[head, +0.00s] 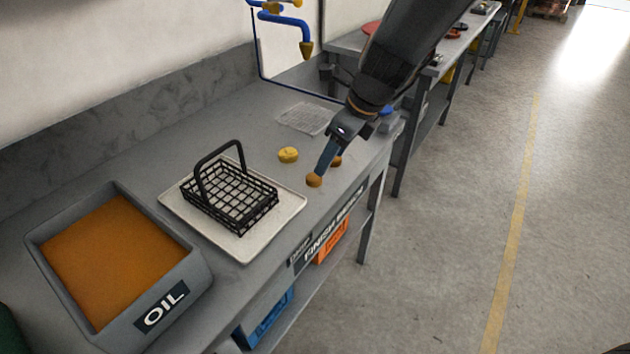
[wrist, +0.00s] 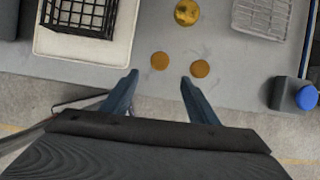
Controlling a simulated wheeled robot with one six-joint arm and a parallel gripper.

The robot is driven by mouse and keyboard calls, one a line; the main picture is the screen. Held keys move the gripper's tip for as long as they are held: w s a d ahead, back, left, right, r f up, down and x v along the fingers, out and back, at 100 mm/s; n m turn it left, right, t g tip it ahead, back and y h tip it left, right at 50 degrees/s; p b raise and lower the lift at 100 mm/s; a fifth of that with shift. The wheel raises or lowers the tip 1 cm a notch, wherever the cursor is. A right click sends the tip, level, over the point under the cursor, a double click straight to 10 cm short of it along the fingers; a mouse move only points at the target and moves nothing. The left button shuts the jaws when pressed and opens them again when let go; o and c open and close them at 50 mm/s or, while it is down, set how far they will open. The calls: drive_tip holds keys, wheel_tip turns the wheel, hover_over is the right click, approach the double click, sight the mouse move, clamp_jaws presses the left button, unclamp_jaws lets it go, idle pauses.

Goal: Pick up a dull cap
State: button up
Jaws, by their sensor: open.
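Two dull brown-orange caps lie on the grey bench near its front edge. The left dull cap (head: 314,180) shows in the wrist view (wrist: 160,60) just beyond and between the fingertips. The right dull cap (head: 336,161) is partly hidden by my gripper in the head view; in the wrist view (wrist: 200,68) it sits just outside the right fingertip. A shiny yellow cap (head: 288,155) lies farther back, also in the wrist view (wrist: 187,12). My gripper (head: 320,170) is open and empty, pointing down at the left dull cap; it also shows in the wrist view (wrist: 160,77).
A black wire basket (head: 232,205) stands on a pale tray (head: 288,207) to the left. A wire rack (head: 305,118) lies behind the caps. A blue-knobbed grey block (wrist: 290,95) stands right of the caps.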

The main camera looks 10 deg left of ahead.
sight(314, 176)
drive_tip(key=shift+w+a+f+m, duration=0.15)
drive_tip(key=shift+a+f+m, duration=0.15)
drive_tip(key=shift+a+f, duration=0.25)
drive_tip(key=x, duration=0.6)
drive_tip(key=shift+w+a+f, duration=0.1)
drive_tip(key=shift+a+f, duration=0.1)
drive_tip(key=shift+a, duration=0.2)
drive_tip(key=c, duration=1.1)
